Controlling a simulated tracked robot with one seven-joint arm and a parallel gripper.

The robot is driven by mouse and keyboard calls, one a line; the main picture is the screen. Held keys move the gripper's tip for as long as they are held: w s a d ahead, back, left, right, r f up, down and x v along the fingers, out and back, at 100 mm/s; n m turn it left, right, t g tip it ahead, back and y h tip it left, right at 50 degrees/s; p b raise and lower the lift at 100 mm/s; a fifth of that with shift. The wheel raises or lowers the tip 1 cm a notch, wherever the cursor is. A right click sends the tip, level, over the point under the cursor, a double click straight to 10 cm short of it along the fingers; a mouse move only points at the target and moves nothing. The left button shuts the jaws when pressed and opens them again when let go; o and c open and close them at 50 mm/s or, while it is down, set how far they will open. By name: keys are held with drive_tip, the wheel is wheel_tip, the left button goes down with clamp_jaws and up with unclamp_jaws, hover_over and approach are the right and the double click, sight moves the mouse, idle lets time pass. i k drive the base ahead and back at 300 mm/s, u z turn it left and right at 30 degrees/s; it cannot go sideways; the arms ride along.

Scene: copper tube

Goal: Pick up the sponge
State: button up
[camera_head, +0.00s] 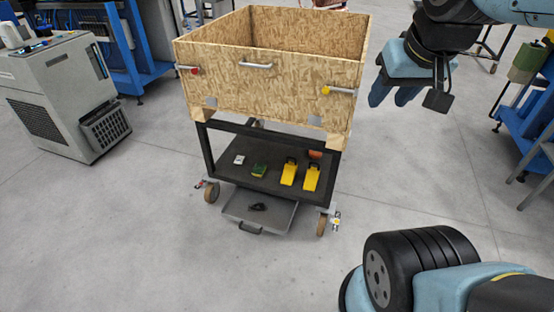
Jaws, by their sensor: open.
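A small green block with a yellowish edge (259,171), which looks like the sponge, lies on the dark lower shelf (225,178) of a wheeled cart. It sits between a small white item and two yellow objects. My gripper (391,98) hangs at the upper right, pointing down, open and with nothing seen between its fingers. It is well to the right of the cart, above the sponge in the picture and apart from it.
A wooden crate (262,85) sits on the cart, above the shelf. Two yellow objects (300,176), a white item (239,160) and a reddish item (315,154) share the shelf. A grey drawer (270,217) is pulled out below. The floor in front is clear.

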sight(258, 171)
drive_tip(key=u, duration=0.7)
drive_tip(key=i, duration=0.1)
drive_tip(key=z, duration=2.7)
drive_tip(key=k, duration=1.45)
drive_tip(key=u, duration=1.65)
drive_tip(key=i, duration=1)
drive_tip(key=z, duration=0.1)
